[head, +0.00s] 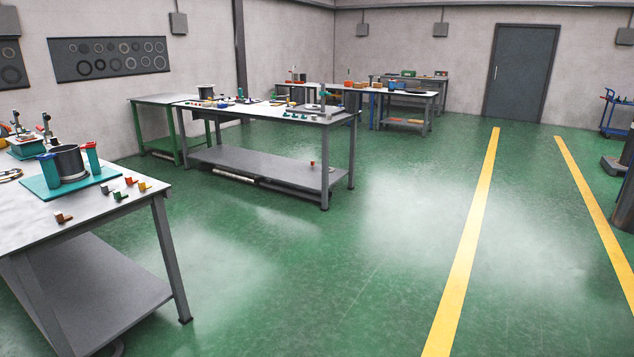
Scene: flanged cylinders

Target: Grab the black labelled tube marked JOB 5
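I cannot make out a black tube with a readable JOB 5 label. A dark grey cylinder (68,161) stands upright between teal posts on a teal plate (62,190) on the near left table. A smaller dark cylinder (206,91) stands on the far table behind it; no label is legible on it. Large dark cylindrical shapes (624,205) are cut off by the right edge. Neither of my grippers is in view.
The near left table (140,196) holds small coloured pieces (131,182). A long workbench (270,114) stands mid-room, with more benches (410,94) behind. A blue cart (616,112) is at far right. Green floor (370,230) with yellow lines (468,240) is clear towards a grey door (520,72).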

